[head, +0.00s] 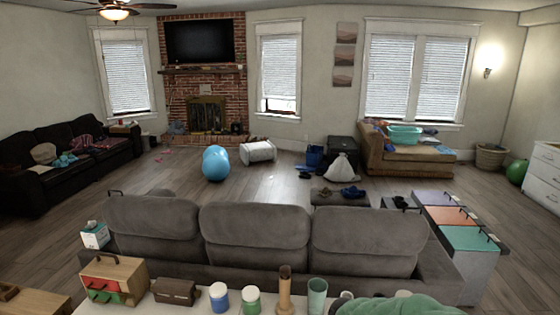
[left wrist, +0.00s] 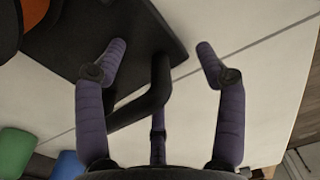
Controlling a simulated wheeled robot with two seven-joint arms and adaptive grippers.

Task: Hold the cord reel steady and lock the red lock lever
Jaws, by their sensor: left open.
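A dark flat plate (left wrist: 85,35) lies beyond the fingers on a pale surface. A dark bent bar (left wrist: 152,98) lies between the fingers, and I see no finger closed on it. A round orange and black part (left wrist: 10,25) is cut off at the top left corner; it may belong to the cord reel, but I cannot tell. I cannot make out a red lock lever in either view. Neither gripper shows in the head view.
A pale table (head: 180,303) at the bottom of the head view holds a wooden drawer box (head: 122,268), a blue jar (head: 219,296), a green jar (head: 251,299), a wooden post (head: 285,290) and green cloth (head: 400,306). A grey sofa (head: 255,235) stands just beyond it.

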